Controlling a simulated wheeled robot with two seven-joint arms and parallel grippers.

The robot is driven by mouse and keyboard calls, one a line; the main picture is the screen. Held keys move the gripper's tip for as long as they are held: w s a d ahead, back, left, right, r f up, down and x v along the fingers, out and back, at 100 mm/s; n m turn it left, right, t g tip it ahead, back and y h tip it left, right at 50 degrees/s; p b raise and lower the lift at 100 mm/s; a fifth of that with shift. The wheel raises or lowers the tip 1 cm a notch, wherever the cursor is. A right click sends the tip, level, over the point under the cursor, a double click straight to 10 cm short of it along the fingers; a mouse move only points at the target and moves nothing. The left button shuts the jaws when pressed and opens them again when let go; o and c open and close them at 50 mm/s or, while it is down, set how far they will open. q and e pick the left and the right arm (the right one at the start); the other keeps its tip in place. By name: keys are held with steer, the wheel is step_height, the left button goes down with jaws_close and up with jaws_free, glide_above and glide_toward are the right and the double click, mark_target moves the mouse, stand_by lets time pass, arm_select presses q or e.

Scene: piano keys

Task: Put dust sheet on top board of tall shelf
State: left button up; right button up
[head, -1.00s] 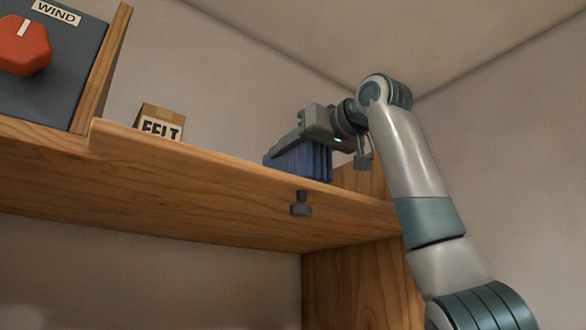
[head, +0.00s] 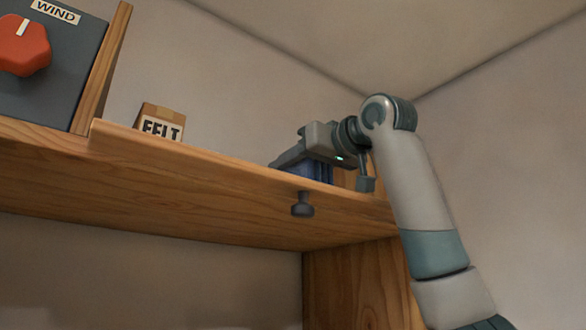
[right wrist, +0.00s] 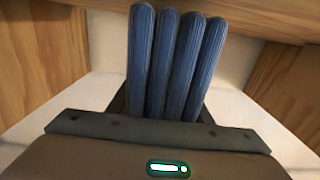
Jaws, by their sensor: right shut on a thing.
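The dust sheet is a blue folded cloth (head: 318,173), mostly hidden behind the raised front edge of the top board (head: 230,180). In the right wrist view its several upright folds (right wrist: 175,60) stand between the jaws. My right gripper (head: 287,161) is shut on the sheet, low over the right part of the board. Whether the sheet's underside touches the board is hidden. My left gripper is in neither view.
A small box marked FELT (head: 160,124) stands on the board to the left. Farther left are a wooden divider (head: 103,70) and a dark WIND box with a red knob (head: 24,48). A grey peg (head: 302,206) juts from the board's front.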

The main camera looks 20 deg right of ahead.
mark_target(309, 168)
steer(key=shift+w+f+b, duration=0.1)
steer(key=shift+f+b, duration=0.25)
steer(key=shift+f, duration=0.15)
steer(key=o, duration=1.3)
steer(key=shift+f, duration=0.1)
steer(key=shift+r+p, duration=0.5)
steer(key=shift+r, duration=0.1)
steer(key=shift+s+d, duration=0.1)
steer(key=shift+s, duration=0.1)
steer(key=b+v, duration=0.6)
steer(key=v, duration=0.4)
steer(key=shift+s+b, duration=0.25)
steer(key=shift+b, duration=0.05)
steer(key=shift+s+d+r, duration=0.15)
steer(key=shift+s+d, duration=0.15)
steer(key=shift+s, duration=0.3)
